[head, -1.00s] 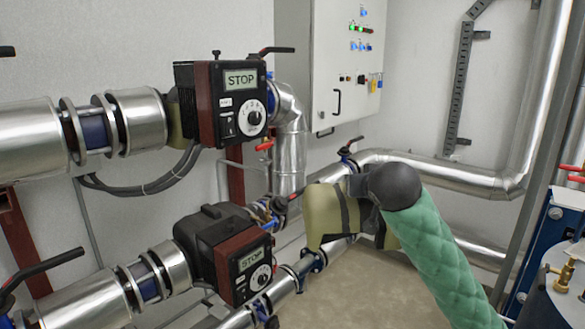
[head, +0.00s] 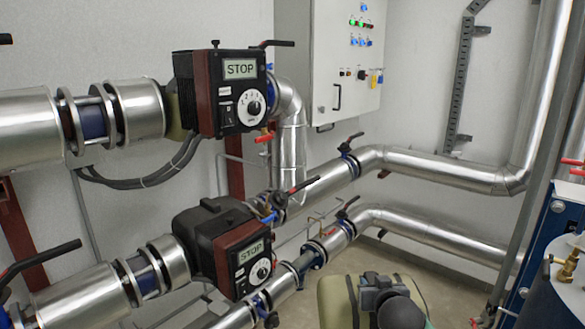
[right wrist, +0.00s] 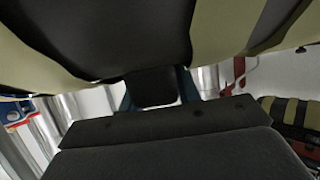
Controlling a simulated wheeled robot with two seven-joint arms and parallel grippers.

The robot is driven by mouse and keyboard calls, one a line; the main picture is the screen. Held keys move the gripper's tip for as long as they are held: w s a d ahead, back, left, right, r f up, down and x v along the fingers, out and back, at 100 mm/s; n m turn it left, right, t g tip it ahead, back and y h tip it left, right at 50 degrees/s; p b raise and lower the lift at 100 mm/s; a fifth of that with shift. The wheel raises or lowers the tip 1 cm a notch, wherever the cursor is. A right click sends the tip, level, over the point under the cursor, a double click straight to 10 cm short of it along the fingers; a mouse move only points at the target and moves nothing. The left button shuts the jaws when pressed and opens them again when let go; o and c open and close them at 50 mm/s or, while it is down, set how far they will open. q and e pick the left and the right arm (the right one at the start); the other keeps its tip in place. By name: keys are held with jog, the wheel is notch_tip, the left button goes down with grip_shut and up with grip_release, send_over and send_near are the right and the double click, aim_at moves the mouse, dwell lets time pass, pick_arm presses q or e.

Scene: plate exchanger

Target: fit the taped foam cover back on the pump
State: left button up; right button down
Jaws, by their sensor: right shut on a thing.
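The foam cover (head: 335,303) is olive-tan with dark tape bands. It shows at the bottom of the head view, cut off by the frame edge. My right gripper (head: 378,290) is shut on it; the fingertips are hardly visible. In the right wrist view the cover (right wrist: 230,25) fills the top, right against the gripper (right wrist: 155,88). The lower pump (head: 205,235) has a bare black housing and a dark red control box reading STOP. The upper pump (head: 222,95) also reads STOP, with an olive piece (head: 173,115) behind its box. My left gripper is out of view.
Silver pipes (head: 430,170) run behind and right of the pumps. Valve levers (head: 300,185) stick out near the lower pump. A white control cabinet (head: 345,60) hangs on the back wall. A blue-framed unit (head: 545,240) stands at the right. Some floor is clear.

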jog(key=f, duration=0.1)
jog(key=s+f, duration=0.1)
jog(key=f, duration=0.1)
jog(key=s+f, duration=0.1)
jog(key=f, duration=0.1)
jog(key=shift+w+a+r, duration=0.1)
jog(key=shift+w+r, duration=0.1)
jog(key=shift+r, duration=0.7)
jog(key=shift+s+f, duration=0.6)
jog(key=s+f, duration=0.6)
jog(key=f, duration=0.3)
jog(key=shift+f, duration=0.1)
